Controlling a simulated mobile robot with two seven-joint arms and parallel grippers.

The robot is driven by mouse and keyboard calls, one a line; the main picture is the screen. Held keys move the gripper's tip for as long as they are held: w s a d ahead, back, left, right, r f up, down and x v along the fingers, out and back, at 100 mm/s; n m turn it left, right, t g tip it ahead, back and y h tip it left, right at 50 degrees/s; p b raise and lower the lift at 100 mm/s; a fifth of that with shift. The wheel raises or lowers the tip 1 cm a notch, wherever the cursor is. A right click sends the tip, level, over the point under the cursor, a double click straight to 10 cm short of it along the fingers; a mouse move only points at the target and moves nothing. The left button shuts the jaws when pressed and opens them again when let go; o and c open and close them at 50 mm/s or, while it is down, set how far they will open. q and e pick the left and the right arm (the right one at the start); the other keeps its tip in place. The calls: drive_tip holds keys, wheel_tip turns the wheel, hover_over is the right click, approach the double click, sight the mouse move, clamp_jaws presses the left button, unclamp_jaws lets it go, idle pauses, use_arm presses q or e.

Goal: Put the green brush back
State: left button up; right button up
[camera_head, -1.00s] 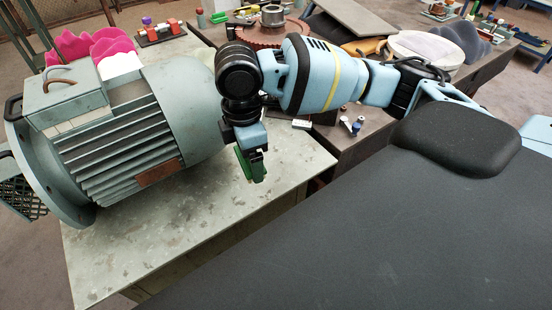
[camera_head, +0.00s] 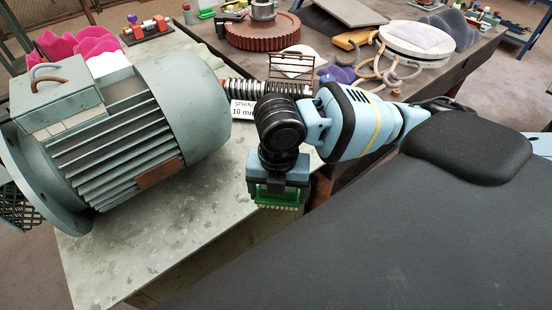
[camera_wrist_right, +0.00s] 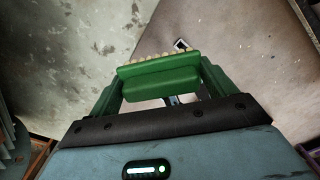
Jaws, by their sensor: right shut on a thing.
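The green brush (camera_head: 279,197) is in my right gripper (camera_head: 279,190), with its pale bristles facing down in the head view. The right wrist view shows the green brush (camera_wrist_right: 160,82) across the space between the two fingers of my right gripper (camera_wrist_right: 158,90), its bristle row along the far edge. The gripper is shut on it and holds it near the right edge of the metal-topped table (camera_head: 150,235). Part of the brush is hidden by the gripper in the head view. My left gripper is not in view.
A large grey-green motor (camera_head: 130,130) fills the table's left side. A white label (camera_head: 243,110) reading "10 mm" and a spring (camera_head: 240,88) lie behind my gripper. A reddish gear (camera_head: 263,35) is farther back. The front of the tabletop is clear.

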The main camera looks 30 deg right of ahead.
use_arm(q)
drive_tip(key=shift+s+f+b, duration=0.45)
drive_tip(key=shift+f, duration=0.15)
use_arm(e)
drive_tip(key=w+d, duration=0.2)
drive_tip(key=w, duration=0.2)
drive_tip(key=w+d+f, duration=0.1)
drive_tip(key=w+d, duration=0.2)
drive_tip(key=w, duration=0.1)
drive_tip(key=w+d, duration=0.3)
drive_tip(key=w, duration=0.2)
drive_tip(key=shift+f, duration=0.2)
drive_tip(key=shift+d, duration=0.1)
drive_tip(key=shift+w+d, duration=0.15)
drive_tip(key=shift+w, duration=0.1)
drive_tip(key=shift+f, duration=1.75)
drive_tip(key=shift+f, duration=0.2)
drive_tip(key=o, duration=0.8)
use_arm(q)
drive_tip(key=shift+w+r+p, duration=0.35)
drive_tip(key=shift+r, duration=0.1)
use_arm(e)
drive_tip(key=shift+o, duration=0.2)
wheel_tip(320, 180, up, 12)
drive_tip(key=shift+r, duration=0.2)
